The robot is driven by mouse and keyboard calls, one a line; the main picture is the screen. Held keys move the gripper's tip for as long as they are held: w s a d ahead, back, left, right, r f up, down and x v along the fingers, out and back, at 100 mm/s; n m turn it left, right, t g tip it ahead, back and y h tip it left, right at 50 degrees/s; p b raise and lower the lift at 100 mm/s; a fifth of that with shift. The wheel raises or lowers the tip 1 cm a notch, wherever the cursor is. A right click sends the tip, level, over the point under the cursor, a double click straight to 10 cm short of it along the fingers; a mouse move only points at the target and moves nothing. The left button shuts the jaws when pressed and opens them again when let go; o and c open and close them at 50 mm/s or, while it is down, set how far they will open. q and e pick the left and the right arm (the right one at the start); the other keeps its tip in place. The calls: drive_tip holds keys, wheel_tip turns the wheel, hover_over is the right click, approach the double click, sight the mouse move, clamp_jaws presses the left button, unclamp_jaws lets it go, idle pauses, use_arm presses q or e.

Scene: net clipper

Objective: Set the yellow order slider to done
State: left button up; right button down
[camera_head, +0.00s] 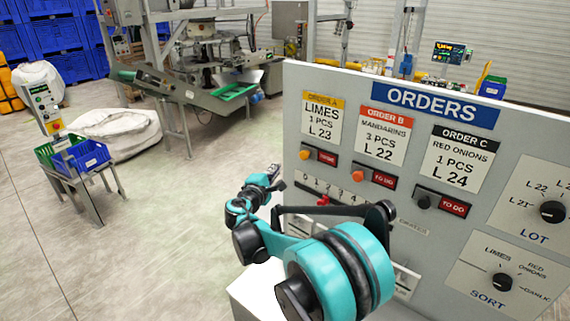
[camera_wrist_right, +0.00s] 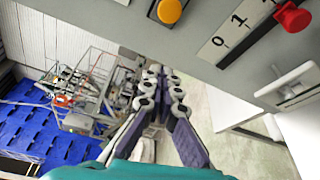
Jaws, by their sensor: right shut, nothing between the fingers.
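The yellow order slider (camera_head: 305,154) is under the yellow ORDER A label on the grey orders panel (camera_head: 470,125). It sits at the left end of its slot, and a red TO DO plate (camera_head: 327,158) shows to its right. In the right wrist view the yellow knob (camera_wrist_right: 170,11) is at the top edge, above the fingers. My right gripper (camera_head: 272,172) is shut and empty, in front of the panel's left edge and apart from the slider. Its fingers (camera_wrist_right: 163,82) point away from the wrist camera. My left gripper is not in view.
An orange slider (camera_head: 358,171) and a black slider (camera_head: 424,202) sit to the right, both showing TO DO. A red knob (camera_head: 323,200) on a number scale is below. My right arm hides part of the lower panel. Open floor (camera_head: 150,230) lies to the left.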

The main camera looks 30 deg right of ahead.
drive_tip(key=r+x, duration=0.1)
drive_tip(key=x, duration=0.8)
approach(316, 159)
drive_tip(key=x, duration=0.4)
drive_tip(key=shift+d, duration=0.25)
drive_tip(key=shift+w+a, duration=0.1)
